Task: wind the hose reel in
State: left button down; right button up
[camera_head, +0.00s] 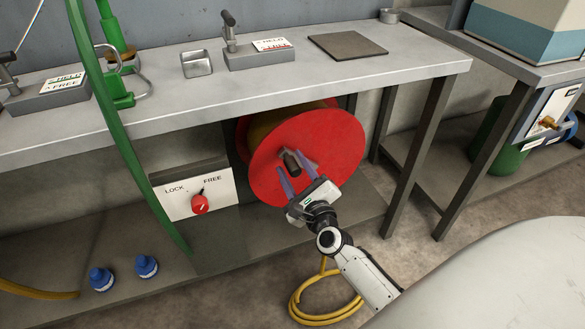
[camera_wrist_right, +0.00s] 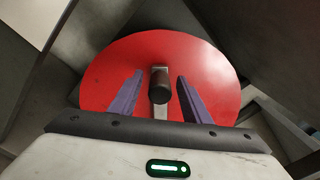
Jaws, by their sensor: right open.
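The hose reel (camera_head: 340,140) is a red flanged disc under the bench, with a yellowish drum behind it. A dark crank handle (camera_head: 291,163) sticks out from its face on a metal arm. My right gripper (camera_head: 293,168) is open in front of the reel, its two purple fingers pointing at the handle. In the right wrist view the handle (camera_wrist_right: 160,88) stands between the open fingers (camera_wrist_right: 157,95), apart from both. A yellow hose (camera_head: 300,306) lies coiled on the floor below. A lock/free panel with a red knob (camera_head: 200,204) is left of the reel. My left gripper is not in view.
The grey bench top (camera_head: 340,75) runs above the reel. Bench legs (camera_head: 420,150) stand to the right. A green hose (camera_head: 110,120) hangs at the left. Two blue fittings (camera_head: 146,266) stand on the lower shelf. A small metal tray (camera_head: 196,65) and a dark mat (camera_head: 347,46) are on top.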

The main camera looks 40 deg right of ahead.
aim_at(330, 137)
jog(key=z, duration=0.75)
